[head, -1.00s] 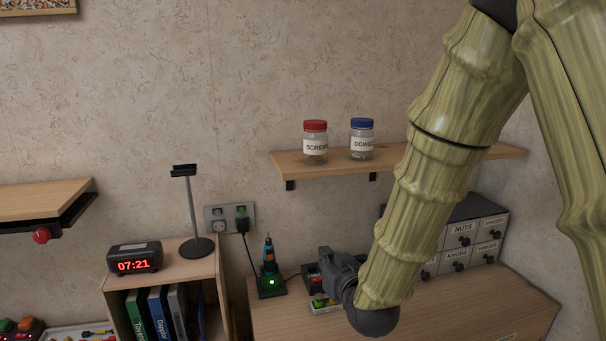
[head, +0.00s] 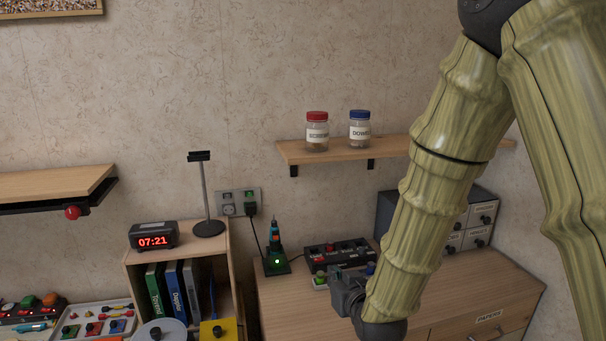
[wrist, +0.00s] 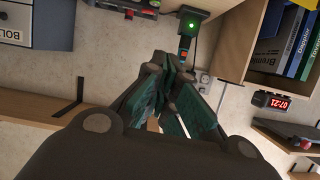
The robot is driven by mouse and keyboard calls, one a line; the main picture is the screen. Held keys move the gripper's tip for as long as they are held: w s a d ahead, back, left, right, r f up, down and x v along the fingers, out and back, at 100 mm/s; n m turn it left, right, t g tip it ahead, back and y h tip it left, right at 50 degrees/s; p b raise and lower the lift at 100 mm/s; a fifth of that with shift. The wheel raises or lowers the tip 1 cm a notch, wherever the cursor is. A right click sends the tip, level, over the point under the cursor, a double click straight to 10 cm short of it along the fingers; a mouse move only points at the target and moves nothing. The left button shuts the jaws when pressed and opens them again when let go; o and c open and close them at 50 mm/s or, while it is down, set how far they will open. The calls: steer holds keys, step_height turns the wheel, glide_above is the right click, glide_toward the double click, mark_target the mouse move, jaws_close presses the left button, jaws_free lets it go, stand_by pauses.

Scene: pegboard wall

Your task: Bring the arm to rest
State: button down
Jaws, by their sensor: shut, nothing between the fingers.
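My gripper shows in the wrist view (wrist: 160,85), its dark fingers with teal pads drawn together and nothing held. In the head view my arm comes down from the upper right, and the dark wrist end (head: 350,293) hangs over the wooden cabinet top (head: 480,285). The fingertips are hard to make out there. The wrist end appears in front of and just below the black switch box (head: 340,255); I cannot tell the gap between them.
A screwdriver in a charging stand (head: 275,258) is left of the wrist. A shelf (head: 300,151) holds two jars. A bookcase (head: 232,260) with a clock (head: 153,237) and stand is further left. A drawer unit (head: 475,222) is partly behind my arm.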

steer(key=s+d+f+m+g+h, duration=0.1)
steer(key=s+d+f+g, duration=0.15)
steer(key=s+f, duration=0.4)
steer(key=s+d+f+g, duration=0.2)
steer(key=s+d+f, duration=0.1)
steer(key=f, duration=0.7)
steer(key=s+d+f+m+g+h, duration=0.1)
steer(key=s+d+f+g, duration=0.1)
steer(key=s+f, duration=0.5)
steer(key=s+d+f+g+h, duration=0.1)
steer(key=s+d+f+g, duration=0.25)
steer(key=s+f, duration=0.7)
steer(key=s+d+f+g, duration=0.35)
steer(key=s+f, duration=0.45)
steer(key=s, duration=0.5)
step_height(320, 180, down, 7)
steer(key=b, duration=0.7)
steer(key=shift+s+d+m+h, duration=0.3)
steer(key=shift+s+m, duration=0.05)
steer(key=shift+m, duration=0.05)
